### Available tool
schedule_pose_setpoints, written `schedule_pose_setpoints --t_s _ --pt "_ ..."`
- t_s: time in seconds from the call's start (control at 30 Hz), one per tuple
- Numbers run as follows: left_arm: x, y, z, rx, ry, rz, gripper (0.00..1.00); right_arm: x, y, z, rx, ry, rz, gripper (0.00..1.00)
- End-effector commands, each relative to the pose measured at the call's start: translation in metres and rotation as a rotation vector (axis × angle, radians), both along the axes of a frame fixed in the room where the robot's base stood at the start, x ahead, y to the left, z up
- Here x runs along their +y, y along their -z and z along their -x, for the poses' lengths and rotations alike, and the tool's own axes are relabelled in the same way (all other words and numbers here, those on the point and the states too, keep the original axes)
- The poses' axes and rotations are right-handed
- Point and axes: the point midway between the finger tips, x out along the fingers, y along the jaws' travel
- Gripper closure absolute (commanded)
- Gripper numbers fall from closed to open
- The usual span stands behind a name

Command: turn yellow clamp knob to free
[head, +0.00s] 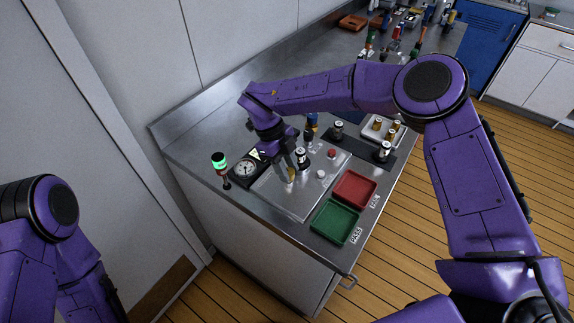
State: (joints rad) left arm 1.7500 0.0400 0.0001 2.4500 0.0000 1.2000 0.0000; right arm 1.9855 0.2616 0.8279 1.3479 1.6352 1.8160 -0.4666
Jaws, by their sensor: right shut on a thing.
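The yellow clamp knob (291,175) stands on the metal fill panel (310,200), near the panel's left part. My right arm reaches over the bench from the right. My right gripper (289,165) points down at the knob and is shut on it; the fingers hide the knob's upper part. The knob's exact turn angle is too small to tell. My left arm shows at the lower left, away from the bench, and its gripper is not in view.
A round gauge (245,168) and a green-lit lamp (219,162) stand left of the panel. A red tray (355,174) and a green tray (326,238) lie at the front. A white tray (368,133) holds small bottles.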

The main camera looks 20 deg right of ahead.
Motion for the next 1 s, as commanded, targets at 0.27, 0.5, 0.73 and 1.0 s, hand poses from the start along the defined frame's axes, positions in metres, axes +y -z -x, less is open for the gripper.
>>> schedule_pose_setpoints --t_s 0.27,0.5,0.73,1.0 --pt "0.000 0.000 0.000 0.000 0.000 0.000 0.34 0.000 -0.001 -0.001 -0.003 -0.005 -0.001 0.97" --pt "0.000 0.000 0.000 0.000 0.000 0.000 0.34 0.000 -0.001 -0.001 -0.002 -0.004 -0.001 0.42" --pt "0.000 0.001 0.000 0.000 0.000 0.000 0.34 0.000 -0.001 -0.001 -0.001 -0.004 0.000 0.42" --pt "0.000 0.018 0.000 0.000 0.000 0.000 0.34 0.013 -0.045 -0.017 -0.008 -0.002 0.000 0.42"
